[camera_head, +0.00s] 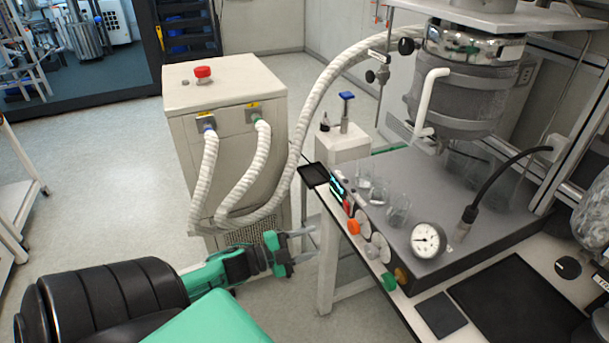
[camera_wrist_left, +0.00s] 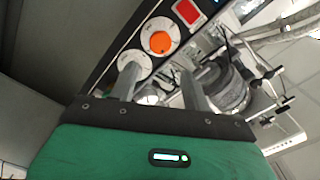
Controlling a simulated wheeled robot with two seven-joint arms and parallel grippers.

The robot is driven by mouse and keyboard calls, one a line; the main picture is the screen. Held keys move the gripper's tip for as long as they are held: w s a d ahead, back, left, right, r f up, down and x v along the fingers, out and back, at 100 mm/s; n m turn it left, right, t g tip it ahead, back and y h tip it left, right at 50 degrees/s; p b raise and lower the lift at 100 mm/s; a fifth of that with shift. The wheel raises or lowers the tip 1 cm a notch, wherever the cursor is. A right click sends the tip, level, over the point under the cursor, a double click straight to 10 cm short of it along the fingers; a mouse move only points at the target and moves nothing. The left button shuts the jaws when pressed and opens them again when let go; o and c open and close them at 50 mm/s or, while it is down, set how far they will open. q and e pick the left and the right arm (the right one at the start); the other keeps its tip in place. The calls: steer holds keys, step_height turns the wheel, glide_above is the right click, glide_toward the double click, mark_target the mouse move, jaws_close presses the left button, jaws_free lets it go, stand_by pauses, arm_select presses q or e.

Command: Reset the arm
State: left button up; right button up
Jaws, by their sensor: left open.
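My left gripper (camera_head: 303,245) comes in from the left in the head view. It is open and empty, left of the bench's front edge and above the floor. In the left wrist view the two fingers of the left gripper (camera_wrist_left: 160,90) stand apart with nothing between them. Beyond them are an orange knob (camera_wrist_left: 160,42) and a white dial (camera_wrist_left: 133,63) of the reactor's control panel. The same panel shows in the head view with its orange knob (camera_head: 353,227). My right gripper is in neither view.
The reactor vessel (camera_head: 460,85) hangs over the grey bench unit (camera_head: 440,190). Glass beakers (camera_head: 398,210) and a pressure gauge (camera_head: 428,240) are on the unit. A beige cabinet (camera_head: 225,110) with white hoses stands behind my left gripper. The floor at left (camera_head: 100,180) is mostly clear.

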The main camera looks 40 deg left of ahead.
arm_select(q)
steer(key=shift+s+a, duration=0.1)
steer(key=shift+s, duration=0.2)
stand_by(0.4)
steer(key=s+a+f+n+g+y, duration=0.1)
steer(key=s+a+f+n+y, duration=0.15)
steer(key=f, duration=0.75)
steer(key=s+a+f+n+g+y, duration=0.1)
steer(key=a+f+n+y, duration=0.25)
steer(key=f, duration=0.65)
steer(key=s+d+f+n+g+y, duration=0.15)
steer(key=s+f, duration=0.25)
steer(key=f, duration=0.4)
steer(key=s+d+f+n+g, duration=0.1)
steer(key=s+f+n+g, duration=0.3)
steer(key=f, duration=0.5)
steer(key=s+d+f+g, duration=0.2)
steer(key=s+d+f, duration=0.4)
steer(key=s, duration=0.3)
steer(key=s+d+f+n+g, duration=0.1)
steer(key=s+d+f+g, duration=0.2)
steer(key=s+d+f, duration=0.3)
steer(key=s+d+f+n+g, duration=0.1)
steer(key=s+d+f+g, duration=0.2)
steer(key=s, duration=0.9)
steer(key=d+f, duration=0.3)
steer(key=f, duration=0.1)
steer(key=shift+d+f+h, duration=0.25)
steer(key=shift+f+h, duration=0.1)
